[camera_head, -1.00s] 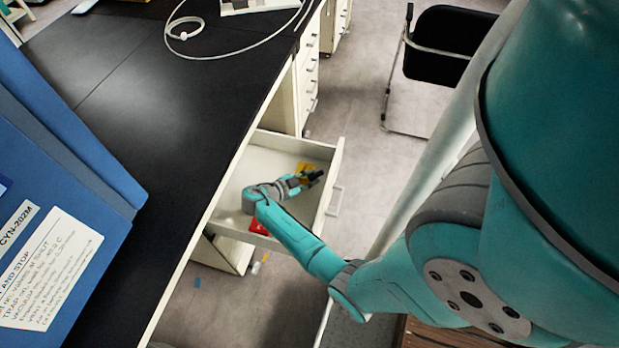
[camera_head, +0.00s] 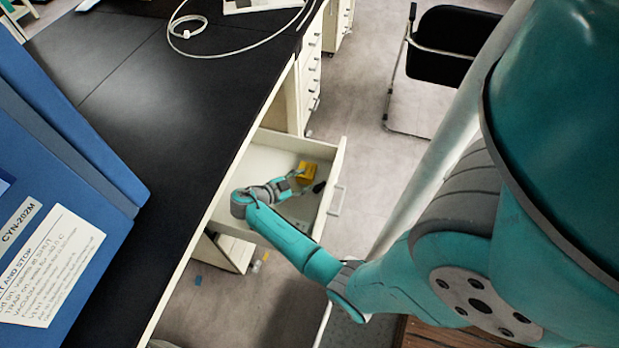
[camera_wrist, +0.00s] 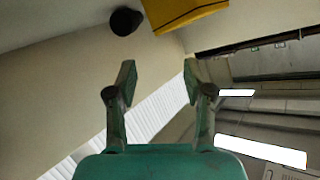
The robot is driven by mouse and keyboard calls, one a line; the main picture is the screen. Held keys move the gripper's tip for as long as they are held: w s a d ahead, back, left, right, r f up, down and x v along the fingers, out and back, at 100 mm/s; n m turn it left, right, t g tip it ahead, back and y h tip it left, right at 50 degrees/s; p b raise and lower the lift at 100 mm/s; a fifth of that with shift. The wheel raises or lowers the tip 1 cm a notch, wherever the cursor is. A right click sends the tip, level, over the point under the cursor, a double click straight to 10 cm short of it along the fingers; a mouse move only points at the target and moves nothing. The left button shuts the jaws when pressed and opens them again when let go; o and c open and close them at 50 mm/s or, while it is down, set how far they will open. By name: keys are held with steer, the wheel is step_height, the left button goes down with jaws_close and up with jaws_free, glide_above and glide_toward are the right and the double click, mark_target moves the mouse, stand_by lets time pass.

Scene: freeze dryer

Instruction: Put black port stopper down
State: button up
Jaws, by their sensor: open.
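The black port stopper (camera_head: 319,187) lies in the open drawer (camera_head: 338,165), near its front wall. In the wrist view a dark round thing that looks like the stopper (camera_wrist: 126,21) rests on the pale drawer surface, beyond and to the left of the fingertips. My gripper (camera_head: 298,180) is over the drawer, apart from the stopper. In the wrist view my gripper (camera_wrist: 158,80) has its two fingers spread with nothing between them.
A yellow thing (camera_head: 308,171) lies in the drawer beside the stopper, and also shows in the wrist view (camera_wrist: 185,12). The black bench top (camera_head: 150,90) is left of the drawer. A blue labelled machine (camera_head: 60,160) stands at far left, a black chair (camera_head: 450,45) at upper right.

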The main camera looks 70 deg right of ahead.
steer(key=shift+v, duration=1.7)
